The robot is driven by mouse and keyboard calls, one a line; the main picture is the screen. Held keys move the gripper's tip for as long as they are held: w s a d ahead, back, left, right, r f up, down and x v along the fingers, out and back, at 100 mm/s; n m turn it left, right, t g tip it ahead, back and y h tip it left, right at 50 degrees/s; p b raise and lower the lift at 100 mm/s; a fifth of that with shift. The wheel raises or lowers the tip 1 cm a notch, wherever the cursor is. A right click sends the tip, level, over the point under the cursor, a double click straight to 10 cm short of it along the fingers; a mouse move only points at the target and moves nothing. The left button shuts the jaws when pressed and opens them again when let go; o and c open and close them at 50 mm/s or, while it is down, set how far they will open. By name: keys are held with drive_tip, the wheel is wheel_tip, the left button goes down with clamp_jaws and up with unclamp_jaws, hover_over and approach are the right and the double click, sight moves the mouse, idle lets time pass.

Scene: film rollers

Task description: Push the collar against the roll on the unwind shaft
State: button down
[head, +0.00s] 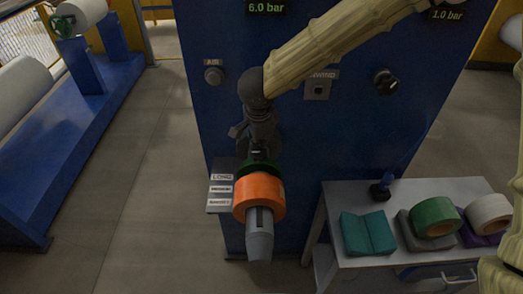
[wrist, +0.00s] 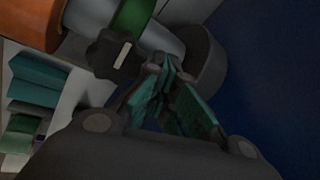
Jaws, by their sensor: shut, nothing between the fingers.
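An orange roll (head: 259,196) sits on the grey unwind shaft (head: 259,238), whose tip points toward me. A green ring (head: 259,166), which looks like the collar, is behind the roll, on the machine side. In the wrist view, the green ring (wrist: 131,18) and the orange roll (wrist: 38,20) show at upper left, with a pale strip between them. A dark knob with a white mark (wrist: 112,55) is beside the green ring; I cannot tell what it is fixed to. My gripper (head: 260,146) is shut and empty behind the ring; its teal-padded fingertips (wrist: 166,72) are close to the shaft's dark base (wrist: 203,62).
The blue machine panel (head: 225,110) is right behind my gripper, with knobs on it. A label plate (head: 221,189) is left of the roll. A grey table (head: 335,205) at right holds a teal pad (head: 368,234), a green roll (head: 435,217) and a white roll (head: 488,213).

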sight(259, 149)
drive_tip(key=shift+s+p, duration=0.3)
drive_tip(key=shift+s, duration=1.6)
drive_tip(key=shift+w+r+p, duration=0.1)
drive_tip(key=shift+w+p, duration=0.1)
drive_tip(key=shift+p, duration=0.1)
drive_tip(key=shift+w+p, duration=0.6)
wheel_tip(259, 149, up, 7)
drive_tip(key=p, duration=0.7)
drive_tip(key=shift+p, duration=0.35)
drive_tip(key=shift+r, duration=0.9)
